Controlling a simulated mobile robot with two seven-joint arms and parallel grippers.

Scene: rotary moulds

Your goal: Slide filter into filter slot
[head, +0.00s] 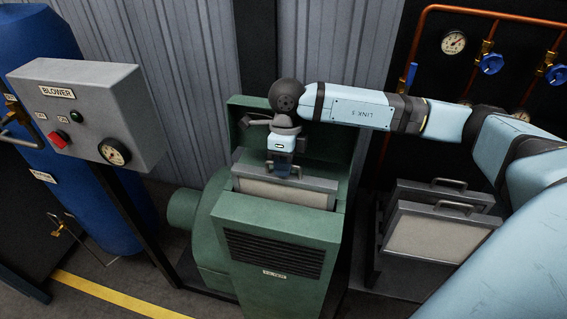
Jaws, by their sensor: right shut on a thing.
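The filter (284,191) is a flat panel with a grey frame and a pale face. It stands upright at the open top of the green blower housing (275,235), its lower part hidden behind the housing's front wall. The filter slot is the opening behind that wall; how deep the filter sits in it I cannot tell. My right gripper (284,170) points down from above and is shut on the filter at the middle of its top edge. The fingertips are small and partly hidden. My left gripper is not in view.
A rack at the right holds two more framed filters (432,234) with handles. A grey blower control box (85,110) with a red button and gauge stands at the left, before a blue tank (50,35). Copper pipes (490,12) with blue valves run at the upper right.

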